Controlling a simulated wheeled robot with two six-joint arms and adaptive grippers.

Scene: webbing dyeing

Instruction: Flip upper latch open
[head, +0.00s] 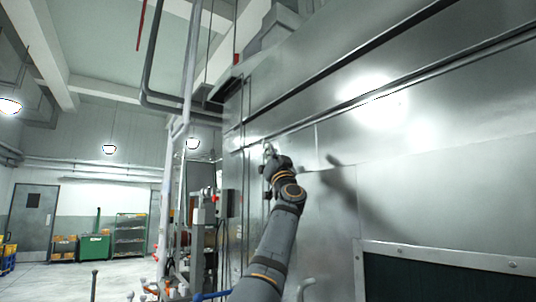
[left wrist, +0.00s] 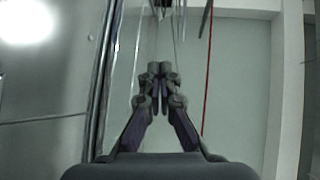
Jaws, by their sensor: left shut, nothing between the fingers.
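The large metal cabinet (head: 440,110) fills the right side of the head view. My left arm reaches up from below, and my left gripper (head: 268,155) is beside the cabinet's front face, near its left edge. In the left wrist view my left gripper (left wrist: 160,70) has its fingers together with nothing between them. The upper latch cannot be made out clearly; the gripper covers part of the panel there. Whether the fingers touch the panel cannot be told. My right gripper is not in view.
A long rail (head: 380,92) runs along the cabinet face above the gripper. A dark window (head: 450,280) with a riveted frame is at lower right. Pipes (head: 180,130) and a grey control box (head: 224,204) stand left of the cabinet. Open floor (head: 50,285) lies at far left.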

